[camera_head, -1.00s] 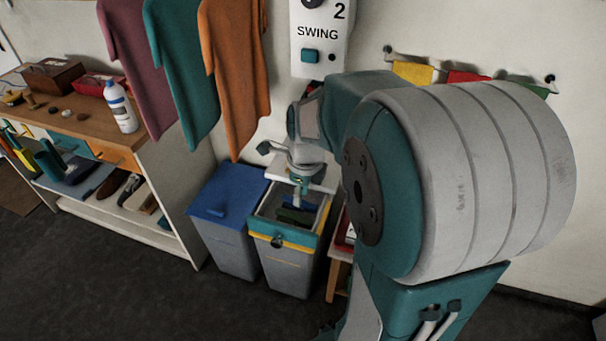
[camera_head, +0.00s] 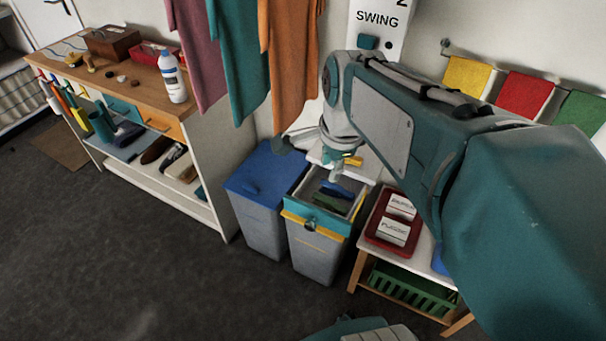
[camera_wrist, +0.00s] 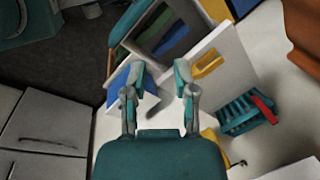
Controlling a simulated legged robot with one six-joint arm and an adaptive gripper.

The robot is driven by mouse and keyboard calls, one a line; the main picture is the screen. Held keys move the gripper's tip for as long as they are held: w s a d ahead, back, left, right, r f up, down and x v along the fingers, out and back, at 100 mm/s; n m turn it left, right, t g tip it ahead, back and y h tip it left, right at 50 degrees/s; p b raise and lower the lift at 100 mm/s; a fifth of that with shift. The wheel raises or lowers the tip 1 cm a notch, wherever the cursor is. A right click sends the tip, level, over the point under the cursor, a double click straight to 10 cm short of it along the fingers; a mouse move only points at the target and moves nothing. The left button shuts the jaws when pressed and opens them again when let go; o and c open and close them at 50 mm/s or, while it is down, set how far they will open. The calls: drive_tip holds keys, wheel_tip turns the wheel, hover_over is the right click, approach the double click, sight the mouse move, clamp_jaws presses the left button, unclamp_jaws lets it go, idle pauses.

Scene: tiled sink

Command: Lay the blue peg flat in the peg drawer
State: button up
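In the head view, a narrow blue piece (camera_head: 336,189), possibly the blue peg, lies with a green piece (camera_head: 328,203) inside an open-topped grey container (camera_head: 318,245) with a teal and yellow front. I cannot tell whether this container is the peg drawer. My gripper (camera_head: 336,176) is just above this container, partly hidden by my arm. In the wrist view my gripper (camera_wrist: 161,74) is open, its two fingers apart, with nothing seen held between them. The container's dark opening (camera_wrist: 165,40) lies beyond the fingertips.
A blue-lidded bin (camera_head: 262,175) stands left of the container. A low table with a red tray (camera_head: 372,235) and a green basket (camera_head: 412,292) stands right. A white panel with a yellow piece (camera_head: 352,160) is behind. Towels hang above. A workbench (camera_head: 135,85) is left.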

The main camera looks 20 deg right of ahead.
drive_tip(key=s+a+n+t, duration=0.3)
drive_tip(key=s+a+n, duration=0.3)
drive_tip(key=n, duration=1.2)
drive_tip(key=shift+s+a+f+n, duration=0.15)
drive_tip(key=shift+s+a+n, duration=0.2)
drive_tip(key=shift+s, duration=0.25)
